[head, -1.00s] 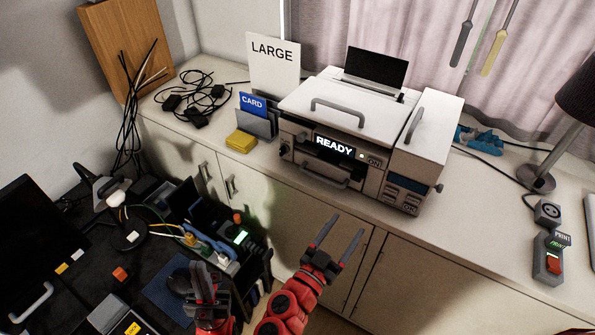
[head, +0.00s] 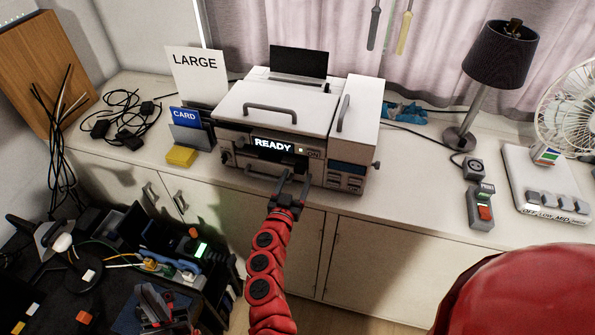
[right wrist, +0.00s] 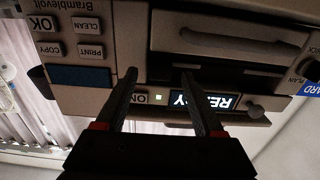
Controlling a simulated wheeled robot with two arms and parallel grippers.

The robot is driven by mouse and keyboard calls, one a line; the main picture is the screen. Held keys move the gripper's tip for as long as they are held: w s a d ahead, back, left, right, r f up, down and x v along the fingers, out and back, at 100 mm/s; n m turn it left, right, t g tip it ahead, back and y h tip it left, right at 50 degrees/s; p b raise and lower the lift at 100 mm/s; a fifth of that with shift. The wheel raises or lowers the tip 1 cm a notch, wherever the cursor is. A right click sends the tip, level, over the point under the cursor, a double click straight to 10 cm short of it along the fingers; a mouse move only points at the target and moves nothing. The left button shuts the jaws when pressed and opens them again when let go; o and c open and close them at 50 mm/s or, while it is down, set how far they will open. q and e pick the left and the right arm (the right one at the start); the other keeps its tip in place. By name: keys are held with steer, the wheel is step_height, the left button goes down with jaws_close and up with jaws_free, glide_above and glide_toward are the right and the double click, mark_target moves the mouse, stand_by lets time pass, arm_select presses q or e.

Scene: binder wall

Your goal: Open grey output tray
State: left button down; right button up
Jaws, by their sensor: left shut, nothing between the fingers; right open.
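The white printer (head: 277,106) stands on the cabinet top with its display lit "READY". The grey output tray is low on its front, below the display, with a grey bar handle. The tray (right wrist: 228,28) shows upside down at the top of the right wrist view and looks closed. My right gripper (head: 294,180) is open and empty in front of the printer's lower front. In the right wrist view its fingertips (right wrist: 159,74) point near the display and "ON" button, with the tray handle beyond them. I see no contact with the handle.
A card holder (head: 192,137) and yellow block (head: 181,156) stand left of the printer. A lamp (head: 490,75), switch box (head: 480,207) and fan (head: 570,110) stand to the right. Cables lie on the cabinet top at left. A cluttered dark desk fills the lower left.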

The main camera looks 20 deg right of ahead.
steer(key=shift+x, duration=0.95)
steer(key=shift+f, duration=0.1)
steer(key=shift+c, duration=0.2)
jaws_close()
steer(key=shift+a, duration=0.1)
stand_by(0.4)
